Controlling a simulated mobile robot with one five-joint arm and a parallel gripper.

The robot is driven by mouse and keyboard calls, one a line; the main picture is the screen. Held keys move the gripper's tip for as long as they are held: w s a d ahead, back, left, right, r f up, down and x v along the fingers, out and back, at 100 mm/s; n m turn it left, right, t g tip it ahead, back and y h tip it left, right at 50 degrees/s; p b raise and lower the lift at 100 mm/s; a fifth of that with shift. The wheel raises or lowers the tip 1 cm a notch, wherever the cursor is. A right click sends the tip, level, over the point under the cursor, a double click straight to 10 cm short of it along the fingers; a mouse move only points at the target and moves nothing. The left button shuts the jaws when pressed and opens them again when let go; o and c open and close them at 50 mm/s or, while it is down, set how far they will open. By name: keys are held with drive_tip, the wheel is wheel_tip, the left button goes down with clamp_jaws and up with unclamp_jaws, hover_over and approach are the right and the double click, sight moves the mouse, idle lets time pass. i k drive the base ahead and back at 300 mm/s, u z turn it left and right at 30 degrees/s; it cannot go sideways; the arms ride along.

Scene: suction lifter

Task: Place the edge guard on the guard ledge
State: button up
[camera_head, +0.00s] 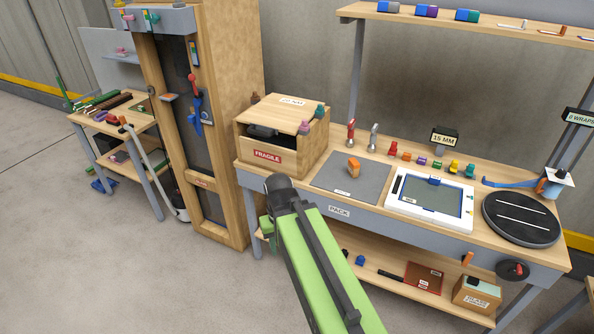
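I cannot tell for sure which thing is the edge guard. A small orange block (353,167) stands on the grey mat of the packing bench. Several small coloured pieces stand in a row behind the white-framed tray, among them a red one (393,149) and a yellow one (453,167). No ledge is labelled as the guard ledge; a narrow pale ledge (122,58) with a pink piece on it is on the grey panel at the far left. My green arm reaches up from the bottom centre to a dark joint. My gripper does not show.
A wooden FRAGILE box (267,155) stands at the bench's left end. A white-framed tray (431,199) and a black round plate (520,219) fill the right. A tall wooden-framed crate (222,190) stands left of the bench. Floor at the lower left is clear.

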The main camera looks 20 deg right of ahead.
sight(168, 95)
drive_tip(key=u, duration=0.2)
drive_tip(key=i, duration=1)
drive_tip(key=u, duration=0.05)
